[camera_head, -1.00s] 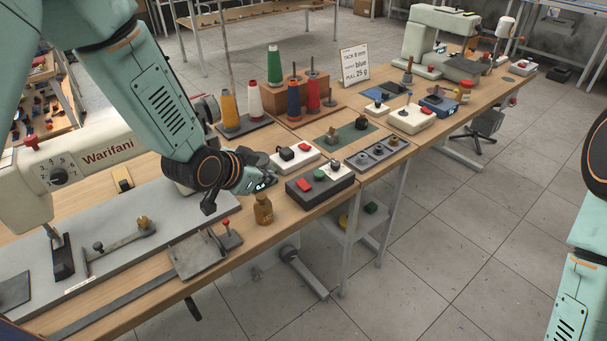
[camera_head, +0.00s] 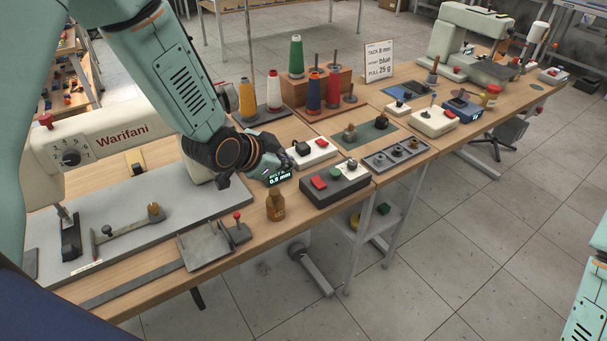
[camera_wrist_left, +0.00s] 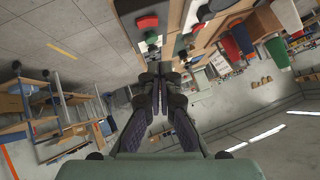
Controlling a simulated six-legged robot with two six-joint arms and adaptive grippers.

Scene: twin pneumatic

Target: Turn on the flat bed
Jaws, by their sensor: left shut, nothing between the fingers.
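The flat bed sewing machine, a cream body marked "Warifani" (camera_head: 122,140), stands on a grey bed plate (camera_head: 130,228) at the left of the bench. A dark control box (camera_head: 322,198) with a red button (camera_head: 318,183), a green button (camera_head: 335,174) and a white panel with a small knob is on the bench's front edge. Behind it is a white switch box (camera_head: 318,158) with a black and a red control. My left gripper (camera_head: 285,166) is shut and empty, just left of these boxes. It also shows in the left wrist view (camera_wrist_left: 160,98). My right gripper is out of view.
Thread cones, including a yellow one (camera_head: 247,99), stand behind. A grey tray with several knobs (camera_head: 392,158) is to the right. The floor in front is clear.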

